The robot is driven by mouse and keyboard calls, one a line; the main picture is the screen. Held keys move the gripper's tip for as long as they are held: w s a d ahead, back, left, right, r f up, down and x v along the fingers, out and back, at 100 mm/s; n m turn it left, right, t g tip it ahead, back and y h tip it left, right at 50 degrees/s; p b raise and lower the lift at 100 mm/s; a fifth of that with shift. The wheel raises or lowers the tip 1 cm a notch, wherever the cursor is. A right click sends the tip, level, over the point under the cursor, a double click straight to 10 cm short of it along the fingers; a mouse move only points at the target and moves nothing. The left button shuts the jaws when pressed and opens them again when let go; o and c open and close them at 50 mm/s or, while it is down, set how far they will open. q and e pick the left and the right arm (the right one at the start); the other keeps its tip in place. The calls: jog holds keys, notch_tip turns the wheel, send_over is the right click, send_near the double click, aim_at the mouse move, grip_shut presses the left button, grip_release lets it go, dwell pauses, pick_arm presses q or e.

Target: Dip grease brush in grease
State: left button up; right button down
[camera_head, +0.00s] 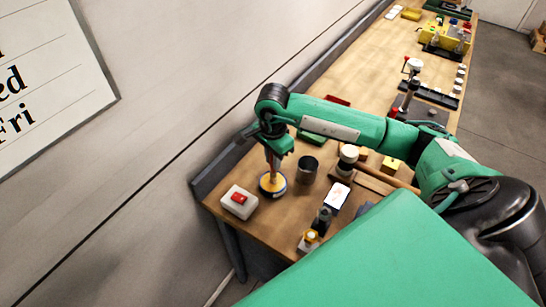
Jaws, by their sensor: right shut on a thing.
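My right gripper (275,152) points down above the tin and is shut on the grease brush (274,165). The brush is roughly upright, with its lower end over or in the yellow grease. I cannot tell how deep it goes. The gripper's fingers are small and partly hidden by the wrist. My left gripper is out of view.
A white box with a red button (239,201) is left of the tin, and a dark cylindrical cup (308,170) right of it. A phone-like device (337,196), small bottles and blocks crowd the right. The workbench (345,69) has clear wood farther back.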

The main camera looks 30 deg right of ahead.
jog(key=shift+r+p, duration=1.15)
jog(key=shift+r, duration=2.3)
